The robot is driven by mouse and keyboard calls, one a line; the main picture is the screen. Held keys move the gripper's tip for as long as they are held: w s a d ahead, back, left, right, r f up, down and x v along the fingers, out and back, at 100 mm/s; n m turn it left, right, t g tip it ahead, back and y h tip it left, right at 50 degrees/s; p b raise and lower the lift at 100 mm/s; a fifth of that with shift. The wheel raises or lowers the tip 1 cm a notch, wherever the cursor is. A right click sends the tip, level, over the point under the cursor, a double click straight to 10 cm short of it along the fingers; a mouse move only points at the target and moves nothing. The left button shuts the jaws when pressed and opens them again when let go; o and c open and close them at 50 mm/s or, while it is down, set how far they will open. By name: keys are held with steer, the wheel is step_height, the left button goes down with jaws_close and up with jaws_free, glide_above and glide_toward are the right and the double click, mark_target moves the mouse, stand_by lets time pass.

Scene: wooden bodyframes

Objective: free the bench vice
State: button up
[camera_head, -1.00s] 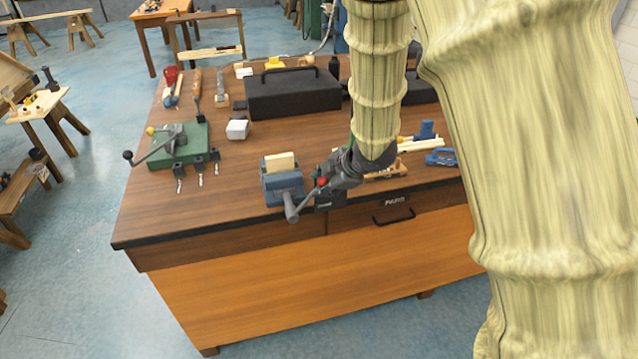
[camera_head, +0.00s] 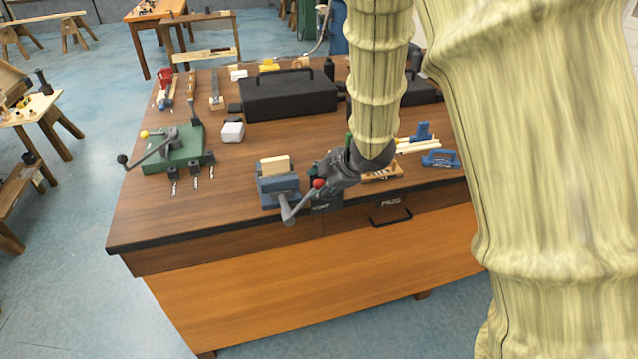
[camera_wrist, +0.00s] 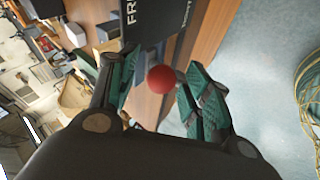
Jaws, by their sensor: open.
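The blue-grey bench vice (camera_head: 279,188) stands at the front edge of the wooden workbench. A pale wooden block (camera_head: 275,165) sits in its jaws. Its metal handle (camera_head: 293,211) slants from the vice's front up to a red knob (camera_head: 318,183). My gripper (camera_head: 322,180) is at the right of the vice, at the knob. In the wrist view the red knob (camera_wrist: 161,79) shows between the two teal-padded fingers of my open gripper (camera_wrist: 158,75), with a visible gap to the right finger. Contact with the left finger is unclear. A dark lettered body (camera_wrist: 155,18) lies beyond the fingers.
The workbench (camera_head: 225,225) carries a green lever tool (camera_head: 183,150) at left, a white block (camera_head: 232,131) and a black case (camera_head: 290,95) behind. Blue clamps (camera_head: 440,158) lie to the right. A drawer handle (camera_head: 391,219) juts from the bench front below my arm.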

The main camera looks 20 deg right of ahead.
steer(key=v, duration=1.1)
steer(key=shift+w+a, duration=0.1)
steer(key=s+a+f+m+g, duration=0.1)
steer(key=s+f+m, duration=0.2)
steer(key=f, duration=0.6)
steer(key=s+a+f+m+g, duration=0.1)
steer(key=s+f+m, duration=0.25)
steer(key=f, duration=0.55)
steer(key=s+a+f+m+g, duration=0.1)
steer(key=s+f+m, duration=0.25)
steer(key=f, duration=0.55)
steer(key=s+d+f+m+g+h, duration=0.1)
steer(key=s+f+m+g, duration=0.1)
steer(key=s+f, duration=0.7)
steer(key=s+d+f+m+g+h, duration=0.1)
steer(key=s+f+m+g+h, duration=0.1)
steer(key=s+f+m, duration=0.3)
steer(key=s+f, duration=0.4)
steer(key=s, duration=0.5)
steer(key=shift+s+f+m+h, duration=0.25)
steer(key=shift+s+m+h, duration=0.05)
